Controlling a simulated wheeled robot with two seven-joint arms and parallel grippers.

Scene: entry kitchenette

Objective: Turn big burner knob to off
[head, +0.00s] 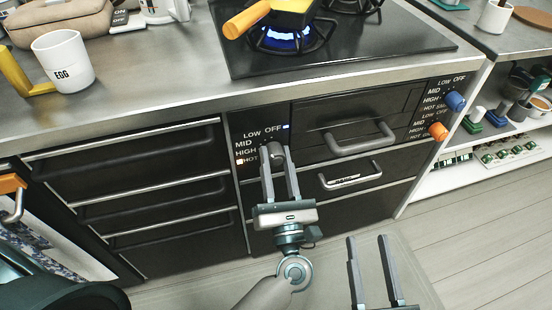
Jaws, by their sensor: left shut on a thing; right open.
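The big burner knob (277,149) is a grey knob on the front panel, under the labels OFF, LOW, MID, HIGH and HOT. My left gripper (279,156) is shut on this knob, with a finger on each side. The fingers hide much of the knob, so I cannot tell where its pointer stands. A small orange light shows by HOT, and a pale light shows beside OFF. The burner (288,38) on the cooktop has a blue flame. My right gripper (369,240) is open and empty, low in front of the drawers.
A yellow pan with an orange handle (246,19) sits over the flame. A blue knob (455,101) and an orange knob (438,131) are on the right panel. Drawer handles (350,175) stick out nearby. A white EGG mug (63,61) stands on the left counter.

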